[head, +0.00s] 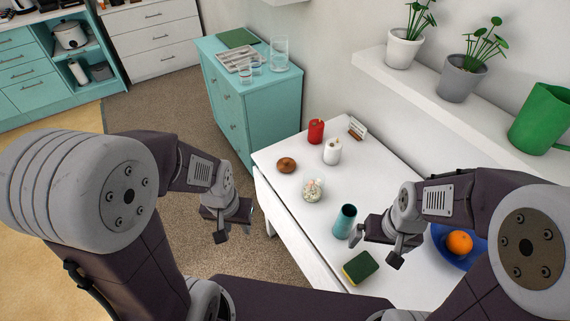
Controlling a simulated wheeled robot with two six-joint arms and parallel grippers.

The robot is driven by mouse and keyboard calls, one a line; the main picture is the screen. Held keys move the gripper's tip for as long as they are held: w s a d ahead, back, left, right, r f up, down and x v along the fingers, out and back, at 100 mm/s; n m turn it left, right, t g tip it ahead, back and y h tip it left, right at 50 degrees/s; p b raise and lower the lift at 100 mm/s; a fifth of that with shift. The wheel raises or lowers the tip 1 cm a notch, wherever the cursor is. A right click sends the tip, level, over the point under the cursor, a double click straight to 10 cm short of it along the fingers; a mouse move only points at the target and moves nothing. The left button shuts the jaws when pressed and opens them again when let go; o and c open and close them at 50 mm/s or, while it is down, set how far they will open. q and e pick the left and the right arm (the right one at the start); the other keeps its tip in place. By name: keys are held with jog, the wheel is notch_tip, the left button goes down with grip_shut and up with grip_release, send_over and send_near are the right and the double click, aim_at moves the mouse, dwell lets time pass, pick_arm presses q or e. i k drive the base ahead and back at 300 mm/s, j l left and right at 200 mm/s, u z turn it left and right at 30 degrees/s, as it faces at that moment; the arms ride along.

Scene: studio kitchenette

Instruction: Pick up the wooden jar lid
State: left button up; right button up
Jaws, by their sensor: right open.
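A round brown wooden lid (286,165) lies flat on the white table near its left edge, apart from the other things. A small glass jar (313,191) with pale contents stands a little nearer to me. My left gripper (233,234) hangs left of the table over the carpet, lower left of the lid; its fingers are small and dark, and I cannot tell how far apart they are. My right gripper (375,250) is open and empty over the table, just right of a teal cup, well away from the lid.
A red candle (316,131) and a white candle (332,151) stand behind the lid. The teal cup (345,221), a green sponge (360,267) and a blue bowl (440,237) with an orange (459,243) are nearer. A teal cabinet (252,110) stands beyond the table.

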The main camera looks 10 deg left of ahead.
aim_at(286, 165)
jog(key=i+j+z, duration=0.2)
jog(key=j+z, duration=0.25)
jog(key=i+j+z, duration=0.15)
jog(key=j+z, duration=0.25)
jog(key=j, duration=0.15)
jog(key=j+z, duration=0.9)
jog(key=j, duration=0.2)
jog(key=k+j+z, duration=0.15)
jog(key=j+z, duration=0.3)
jog(key=j, duration=0.1)
